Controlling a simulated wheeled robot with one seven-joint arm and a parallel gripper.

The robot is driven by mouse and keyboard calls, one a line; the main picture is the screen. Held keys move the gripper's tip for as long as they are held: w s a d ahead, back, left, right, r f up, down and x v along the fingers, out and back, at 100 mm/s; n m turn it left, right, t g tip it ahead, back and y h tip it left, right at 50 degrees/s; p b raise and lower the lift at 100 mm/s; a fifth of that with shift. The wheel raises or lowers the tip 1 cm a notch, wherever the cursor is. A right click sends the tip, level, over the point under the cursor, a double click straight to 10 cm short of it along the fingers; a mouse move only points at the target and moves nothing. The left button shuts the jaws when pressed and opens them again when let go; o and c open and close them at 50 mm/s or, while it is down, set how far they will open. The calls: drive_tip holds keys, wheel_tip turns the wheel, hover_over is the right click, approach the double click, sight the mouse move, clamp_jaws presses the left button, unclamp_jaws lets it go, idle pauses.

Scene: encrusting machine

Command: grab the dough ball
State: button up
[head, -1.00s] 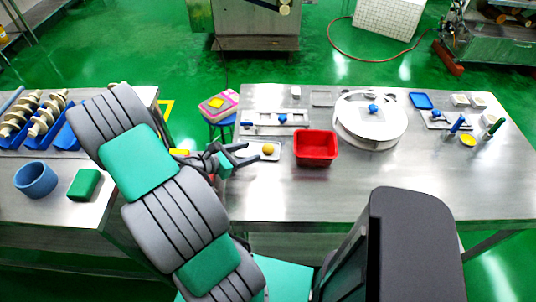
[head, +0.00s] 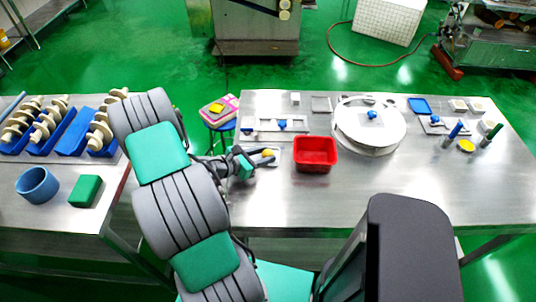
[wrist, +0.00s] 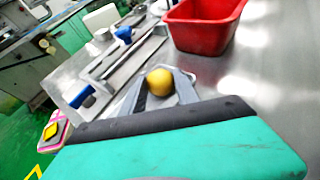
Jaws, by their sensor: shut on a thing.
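The dough ball (head: 267,153) is small, round and yellow. In the head view it sits at the left end of the right-hand table, at the tip of my gripper (head: 262,158). In the wrist view the dough ball (wrist: 160,82) shows between the two fingers of my gripper (wrist: 163,85), which are shut on it. A flat tray (head: 273,163) lies under or beside it, partly hidden by the fingers. I cannot tell whether the ball is lifted off the tray.
A red bin (head: 315,153) stands just right of the ball. A metal plate with blue knobs (head: 268,125) lies behind it, and a round white disc (head: 350,133) stands farther right. The table's front stretch is clear. A second table (head: 60,215) is at left.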

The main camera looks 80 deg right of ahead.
clamp_jaws()
drive_tip(key=shift+r, duration=0.1)
